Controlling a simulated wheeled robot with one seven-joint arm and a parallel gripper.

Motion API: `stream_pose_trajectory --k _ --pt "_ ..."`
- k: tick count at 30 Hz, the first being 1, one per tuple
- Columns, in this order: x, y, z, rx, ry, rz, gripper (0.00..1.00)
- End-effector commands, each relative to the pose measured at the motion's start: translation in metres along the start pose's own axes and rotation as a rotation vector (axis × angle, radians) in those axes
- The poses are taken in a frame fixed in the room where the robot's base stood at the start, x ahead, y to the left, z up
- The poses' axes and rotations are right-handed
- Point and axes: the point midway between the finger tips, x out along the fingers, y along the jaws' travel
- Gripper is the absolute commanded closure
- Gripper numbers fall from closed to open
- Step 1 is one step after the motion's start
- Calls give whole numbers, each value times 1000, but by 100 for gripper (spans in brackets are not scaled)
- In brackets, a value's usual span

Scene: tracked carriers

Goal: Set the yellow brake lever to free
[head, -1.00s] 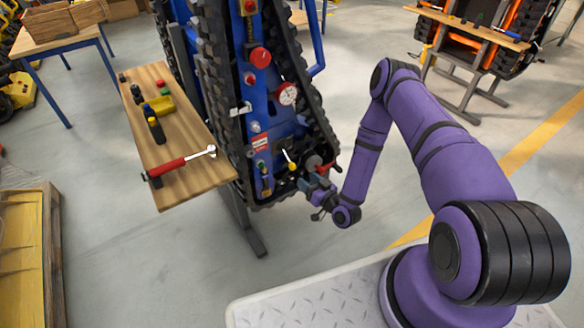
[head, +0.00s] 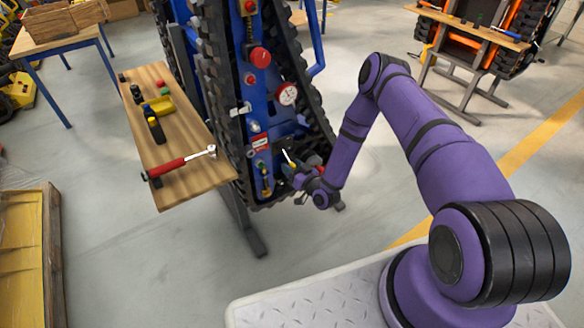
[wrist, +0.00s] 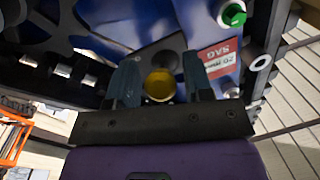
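The brake lever (head: 287,156) shows in the head view as a short pale and yellow stick low on the blue tracked carrier. In the wrist view a round yellow end (wrist: 160,85), seemingly the lever's, lies between my two fingers. My gripper (head: 290,172) is at the lever in the head view, its tips partly hidden by the carrier's parts and my wrist. In the wrist view my gripper (wrist: 161,80) is open, with a finger on each side of the yellow end and a visible gap at both. The lever's base and any free marking are hidden.
A red label (wrist: 219,57) and a green knob (wrist: 233,14) sit close right of my fingers in the wrist view. A pressure gauge (head: 287,94) and red button (head: 260,57) are higher up. A wooden shelf (head: 190,184) holds a red-handled hammer (head: 180,162).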

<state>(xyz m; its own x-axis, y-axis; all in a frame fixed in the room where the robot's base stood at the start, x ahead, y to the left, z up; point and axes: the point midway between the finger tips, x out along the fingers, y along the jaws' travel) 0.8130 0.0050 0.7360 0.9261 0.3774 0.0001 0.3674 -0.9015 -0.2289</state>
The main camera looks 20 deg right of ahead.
Motion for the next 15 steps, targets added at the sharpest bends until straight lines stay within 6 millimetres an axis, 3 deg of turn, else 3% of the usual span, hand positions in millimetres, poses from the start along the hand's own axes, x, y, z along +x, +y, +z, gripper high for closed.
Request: stream_pose_trajectory --k 1,6,15 --pt "0 0 0 0 0 0 65" --pt "0 0 0 0 0 0 100" --pt "-1 0 -2 2 -24 5 100"
